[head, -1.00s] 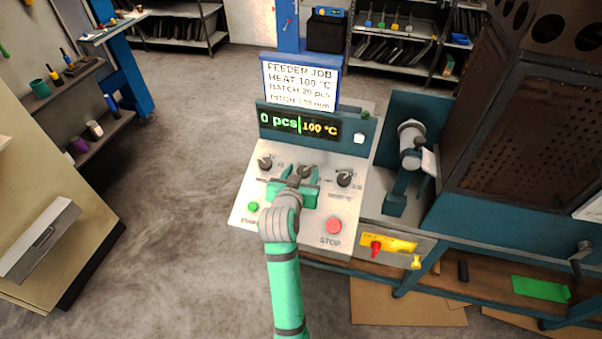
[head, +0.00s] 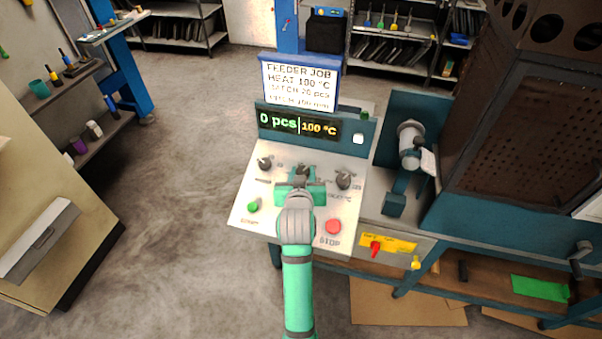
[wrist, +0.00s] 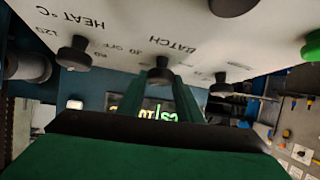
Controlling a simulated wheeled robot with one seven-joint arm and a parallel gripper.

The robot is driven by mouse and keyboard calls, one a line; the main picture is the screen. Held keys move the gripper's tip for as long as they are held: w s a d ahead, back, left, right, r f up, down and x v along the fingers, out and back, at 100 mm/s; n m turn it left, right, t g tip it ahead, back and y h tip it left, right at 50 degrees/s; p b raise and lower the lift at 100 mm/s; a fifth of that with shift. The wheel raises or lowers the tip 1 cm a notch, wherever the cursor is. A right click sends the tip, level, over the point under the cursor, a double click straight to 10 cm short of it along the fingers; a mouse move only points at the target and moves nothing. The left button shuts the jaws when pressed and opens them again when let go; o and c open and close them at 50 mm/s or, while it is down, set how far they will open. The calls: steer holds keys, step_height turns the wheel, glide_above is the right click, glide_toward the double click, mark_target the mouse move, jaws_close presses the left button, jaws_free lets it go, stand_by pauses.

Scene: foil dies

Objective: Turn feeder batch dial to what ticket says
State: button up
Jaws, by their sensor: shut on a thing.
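The feeder panel (head: 250,190) has three dark dials in a row. My gripper (head: 301,182) is shut on the middle one, the batch dial (head: 303,170). In the wrist view the batch dial (wrist: 160,74) sits between the two green fingers, below an upside-down "BATCH" label. Its pointer is hard to make out. The ticket (head: 299,86) above reads FEEDER JOB, HEAT 100 °C, BATCH 20 pcs; its last line is blurred. The display (head: 299,124) reads 0 pcs and 100 °C.
The heat dial (head: 344,180) is just right of my gripper and another dial (head: 265,163) is to its left. A green button (head: 253,206) and a red STOP button (head: 333,226) are in front. A grey-and-teal device (head: 411,145) stands to the right.

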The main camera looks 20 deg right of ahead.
steer(key=shift+a, duration=0.1)
steer(key=o, duration=1)
steer(key=shift+o, duration=0.2)
steer(key=v, duration=1.1)
